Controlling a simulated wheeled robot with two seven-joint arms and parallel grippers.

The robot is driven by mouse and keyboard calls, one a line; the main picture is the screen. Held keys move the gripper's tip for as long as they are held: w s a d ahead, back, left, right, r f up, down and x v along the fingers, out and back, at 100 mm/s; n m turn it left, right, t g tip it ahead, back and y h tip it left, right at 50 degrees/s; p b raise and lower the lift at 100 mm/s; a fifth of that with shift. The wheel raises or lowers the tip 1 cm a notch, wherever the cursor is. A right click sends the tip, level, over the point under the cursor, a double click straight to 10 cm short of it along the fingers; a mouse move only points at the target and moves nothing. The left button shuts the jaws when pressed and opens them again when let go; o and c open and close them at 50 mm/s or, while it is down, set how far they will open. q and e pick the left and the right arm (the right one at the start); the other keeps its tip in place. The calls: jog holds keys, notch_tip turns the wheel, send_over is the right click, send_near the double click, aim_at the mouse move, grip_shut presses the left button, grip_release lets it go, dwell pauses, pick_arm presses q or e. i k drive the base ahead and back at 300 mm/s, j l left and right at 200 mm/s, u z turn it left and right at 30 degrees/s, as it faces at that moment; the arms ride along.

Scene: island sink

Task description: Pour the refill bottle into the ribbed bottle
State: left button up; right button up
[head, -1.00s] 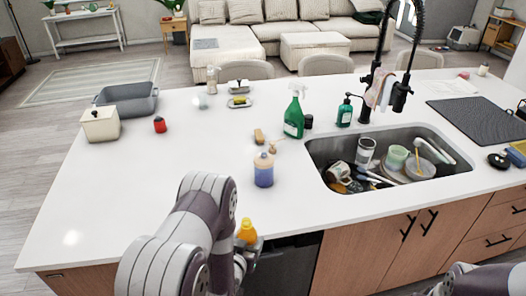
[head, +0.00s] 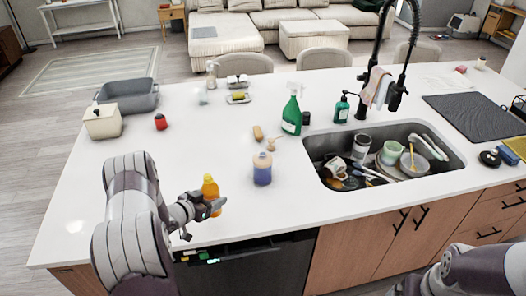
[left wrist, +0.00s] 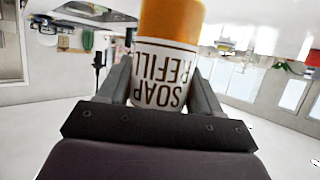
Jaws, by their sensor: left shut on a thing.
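The refill bottle (head: 210,187) is orange with a white band. The left wrist view shows its label (left wrist: 165,75), reading SOAP REFILL upside down in that picture. My left gripper (head: 208,206) is shut on it, with one finger on each side. The bottle looks upright near the counter's front edge, left of and nearer than the ribbed bottle. The ribbed bottle (head: 262,172) is bluish-purple with a pale top and stands upright on the counter. A pale pump top (head: 272,144) is just behind it. My right arm shows at the lower right, but its gripper is out of the picture.
A green spray bottle (head: 291,116) and a green pump bottle (head: 342,109) stand behind. The sink (head: 452,158) with dishes is to the right. A cream canister (head: 103,123), grey tub (head: 128,93) and red item (head: 161,122) stand at left. The counter's left middle is clear.

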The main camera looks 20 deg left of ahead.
aim_at(262, 162)
jog(key=i, duration=1)
